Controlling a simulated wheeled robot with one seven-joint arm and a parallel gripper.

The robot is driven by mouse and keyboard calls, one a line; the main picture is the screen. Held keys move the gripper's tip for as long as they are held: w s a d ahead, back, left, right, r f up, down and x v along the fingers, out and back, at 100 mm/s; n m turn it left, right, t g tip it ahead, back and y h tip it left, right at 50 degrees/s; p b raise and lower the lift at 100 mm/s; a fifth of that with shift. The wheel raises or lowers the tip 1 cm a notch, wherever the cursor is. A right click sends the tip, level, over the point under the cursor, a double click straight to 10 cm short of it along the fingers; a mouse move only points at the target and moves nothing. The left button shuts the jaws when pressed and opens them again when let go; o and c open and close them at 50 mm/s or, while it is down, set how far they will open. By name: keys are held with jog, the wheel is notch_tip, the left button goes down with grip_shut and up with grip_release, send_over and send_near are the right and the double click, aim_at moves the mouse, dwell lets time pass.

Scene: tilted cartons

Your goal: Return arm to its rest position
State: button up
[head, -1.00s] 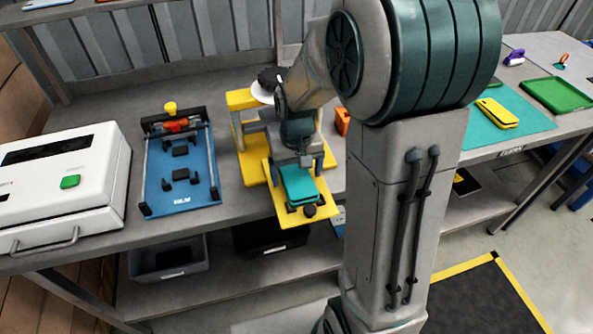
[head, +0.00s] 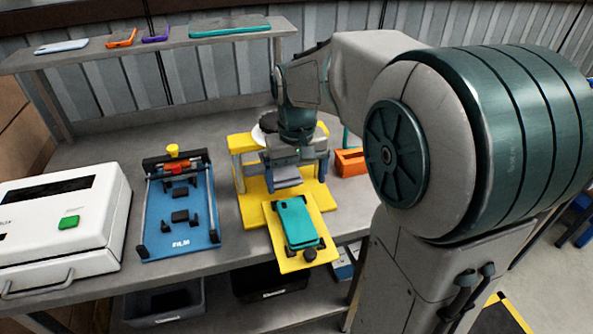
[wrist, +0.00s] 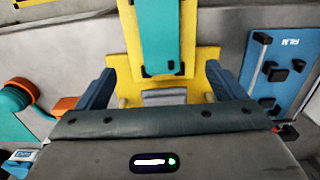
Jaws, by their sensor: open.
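My gripper (head: 297,165) is open and empty. In the head view it hangs over the yellow press stand (head: 245,205), above and behind a teal phone-shaped piece (head: 296,222) that lies on the stand's front plate. The fingers are apart from the teal piece. In the wrist view my open fingers (wrist: 168,88) frame part of the yellow stand, and the teal piece (wrist: 161,35) lies beyond them. My arm hides part of the bench on the right.
A blue film jig (head: 181,215) stands left of the stand, and a white machine (head: 60,225) at the far left. An orange holder (head: 350,162) is right of the stand. A raised shelf (head: 150,50) at the back bears several phone-shaped pieces.

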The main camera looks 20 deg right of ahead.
jog(key=shift+r, duration=0.75)
jog(key=s+f+t, duration=0.3)
jog(key=s, duration=1.1)
